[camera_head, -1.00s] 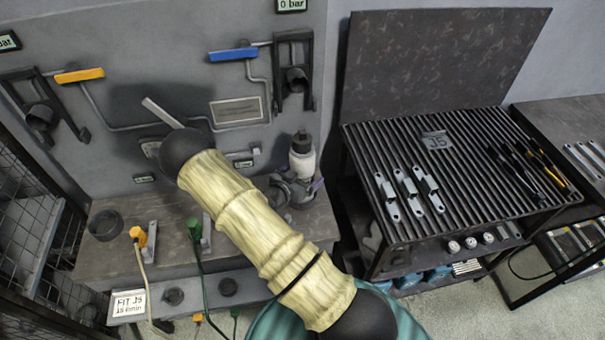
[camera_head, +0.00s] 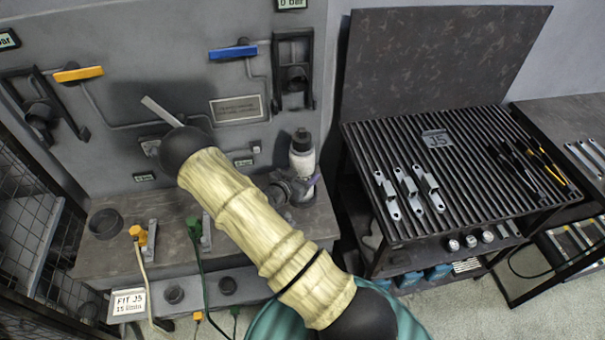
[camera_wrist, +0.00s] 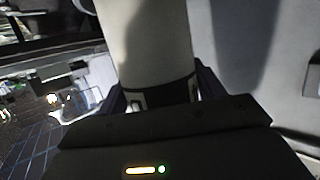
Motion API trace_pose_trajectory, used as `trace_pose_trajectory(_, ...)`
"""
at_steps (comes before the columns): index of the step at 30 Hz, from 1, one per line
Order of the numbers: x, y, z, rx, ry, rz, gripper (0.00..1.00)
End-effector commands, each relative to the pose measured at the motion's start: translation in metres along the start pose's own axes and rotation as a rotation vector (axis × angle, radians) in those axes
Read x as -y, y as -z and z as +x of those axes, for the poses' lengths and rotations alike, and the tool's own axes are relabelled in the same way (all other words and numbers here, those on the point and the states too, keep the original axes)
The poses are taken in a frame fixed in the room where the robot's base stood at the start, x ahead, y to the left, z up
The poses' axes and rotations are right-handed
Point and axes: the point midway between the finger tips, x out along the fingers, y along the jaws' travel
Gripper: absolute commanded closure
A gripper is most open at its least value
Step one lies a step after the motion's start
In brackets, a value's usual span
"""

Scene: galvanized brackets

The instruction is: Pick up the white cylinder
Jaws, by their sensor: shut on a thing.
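The white cylinder (camera_head: 302,161) has a black top and stands about upright near the wall, above the right part of the bench. My gripper (camera_head: 299,184) is closed around its lower part. In the wrist view the white cylinder (camera_wrist: 150,42) fills the top middle, between the two fingers of my gripper (camera_wrist: 160,92), with a dark band at its lower end. The cylinder's base is hidden behind the gripper in the head view, so its gap to the bench is hard to tell.
The bench (camera_head: 140,253) holds a dark ring (camera_head: 105,224) and orange and green connectors with hoses. A wall panel with blue (camera_head: 233,53) and orange handles stands behind. To the right, a slatted table (camera_head: 460,180) carries several metal brackets and dark tools.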

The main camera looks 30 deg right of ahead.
Motion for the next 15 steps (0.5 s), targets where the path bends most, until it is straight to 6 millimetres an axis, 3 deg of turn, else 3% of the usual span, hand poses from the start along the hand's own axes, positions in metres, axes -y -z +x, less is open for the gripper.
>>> trace_pose_trajectory(8, 0.001, 0.006, -0.001, -0.006, 0.0, 0.004, 1.0)
trace_pose_trajectory(15, 0.0, 0.025, -0.006, -0.006, 0.0, 0.006, 1.0)
